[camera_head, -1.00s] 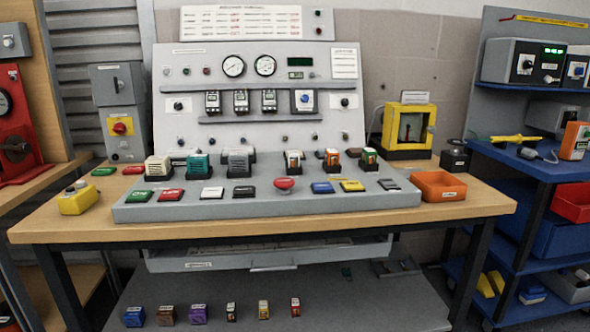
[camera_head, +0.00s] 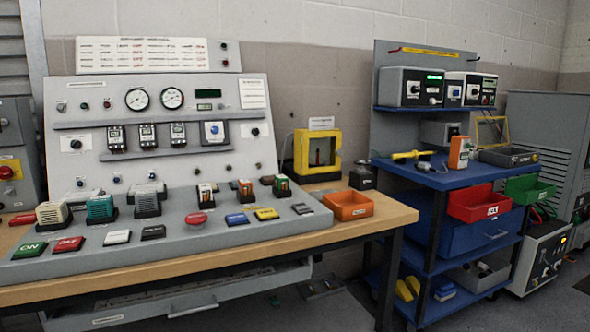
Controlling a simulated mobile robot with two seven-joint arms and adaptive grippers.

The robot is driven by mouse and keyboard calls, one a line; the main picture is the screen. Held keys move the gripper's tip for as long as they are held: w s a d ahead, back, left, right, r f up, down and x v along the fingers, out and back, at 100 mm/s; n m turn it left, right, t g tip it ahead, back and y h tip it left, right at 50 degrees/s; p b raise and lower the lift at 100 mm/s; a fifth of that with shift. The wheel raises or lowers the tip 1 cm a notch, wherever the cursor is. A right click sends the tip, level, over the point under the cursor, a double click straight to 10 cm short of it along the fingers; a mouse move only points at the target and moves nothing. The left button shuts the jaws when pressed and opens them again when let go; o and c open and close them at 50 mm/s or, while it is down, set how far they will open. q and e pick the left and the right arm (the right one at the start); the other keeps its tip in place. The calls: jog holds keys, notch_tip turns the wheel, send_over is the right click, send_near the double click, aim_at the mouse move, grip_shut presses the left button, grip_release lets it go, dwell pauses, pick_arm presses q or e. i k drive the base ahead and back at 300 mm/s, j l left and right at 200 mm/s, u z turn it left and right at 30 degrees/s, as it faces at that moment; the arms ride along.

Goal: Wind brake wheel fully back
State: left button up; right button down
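I cannot make out a brake wheel in the head view now. Neither of my grippers is in view. The grey control console (camera_head: 300,222) stands on the wooden bench (camera_head: 372,222) at left and centre, with gauges, switches and coloured push buttons. A grey box with a red knob on a yellow plate (camera_head: 8,168) is cut off by the left edge.
A blue cart (camera_head: 430,179) stands right of the bench, holding instruments, a yellow tool and a red bin (camera_head: 478,203). An orange tray (camera_head: 348,206) sits at the bench's right end. A grey cabinet (camera_head: 552,135) stands at far right, with a small white-fronted unit (camera_head: 542,258) before it.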

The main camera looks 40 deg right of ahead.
aim_at(361, 162)
jog(key=z, duration=1.7)
jog(key=i+l+u, duration=0.1)
jog(key=l, duration=0.3)
jog(key=i+l+u, duration=0.1)
jog(key=l, duration=0.3)
jog(key=i+l, duration=0.25)
jog(key=l, duration=0.2)
jog(key=i+l+u, duration=0.15)
jog(key=l, duration=0.25)
jog(key=i+l+u, duration=0.1)
jog(key=l, duration=0.35)
